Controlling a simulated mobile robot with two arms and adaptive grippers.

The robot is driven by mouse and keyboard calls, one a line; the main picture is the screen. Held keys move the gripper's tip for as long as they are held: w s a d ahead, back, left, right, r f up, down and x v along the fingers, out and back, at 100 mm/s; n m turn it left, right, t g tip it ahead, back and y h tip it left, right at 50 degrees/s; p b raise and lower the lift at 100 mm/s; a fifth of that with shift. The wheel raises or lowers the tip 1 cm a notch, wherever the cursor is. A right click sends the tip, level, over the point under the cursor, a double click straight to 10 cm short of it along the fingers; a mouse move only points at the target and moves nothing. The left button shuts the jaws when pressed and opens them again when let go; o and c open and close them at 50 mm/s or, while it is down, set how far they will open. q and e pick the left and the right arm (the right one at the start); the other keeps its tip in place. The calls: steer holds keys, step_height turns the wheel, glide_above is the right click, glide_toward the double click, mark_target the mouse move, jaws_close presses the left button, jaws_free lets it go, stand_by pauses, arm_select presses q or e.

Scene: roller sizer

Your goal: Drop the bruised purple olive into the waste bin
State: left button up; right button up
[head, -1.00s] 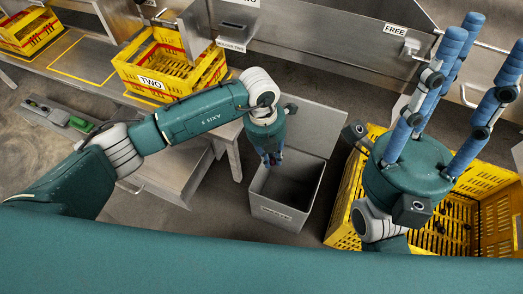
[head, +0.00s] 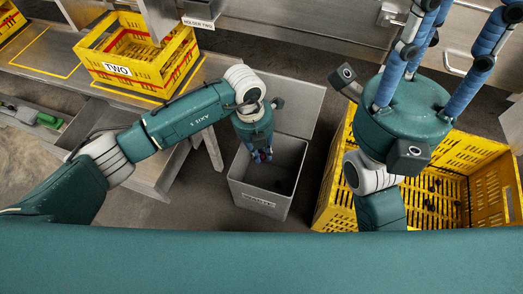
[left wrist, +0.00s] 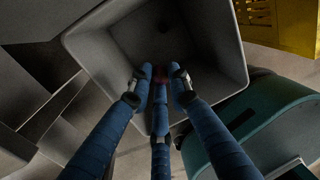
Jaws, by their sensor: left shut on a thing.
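The waste bin (head: 240,190) is a grey open box with a label on its front, standing on the floor in the head view. My left gripper (head: 262,156) points down over its opening. In the left wrist view the blue fingers of my left gripper (left wrist: 160,80) close together on a small dark reddish-purple olive (left wrist: 160,72), mostly hidden by the fingertips. The grey bin (left wrist: 95,55) opens beneath it. My right gripper (head: 445,40) has its blue fingers spread upward at the right, with nothing seen between them; some tips are cut off by the frame.
A yellow crate (head: 330,205) with several dark olives stands right of the bin, partly behind my right arm. A yellow crate marked TWO (head: 117,70) sits on the bench at the upper left. A grey panel (head: 300,108) rises behind the bin.

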arm_select(q)
steer(key=o, duration=0.8)
steer(key=r, duration=0.4)
steer(key=a+r, duration=0.1)
steer(key=r, duration=0.7)
steer(key=shift+w+a, duration=0.25)
steer(key=shift+a, duration=0.05)
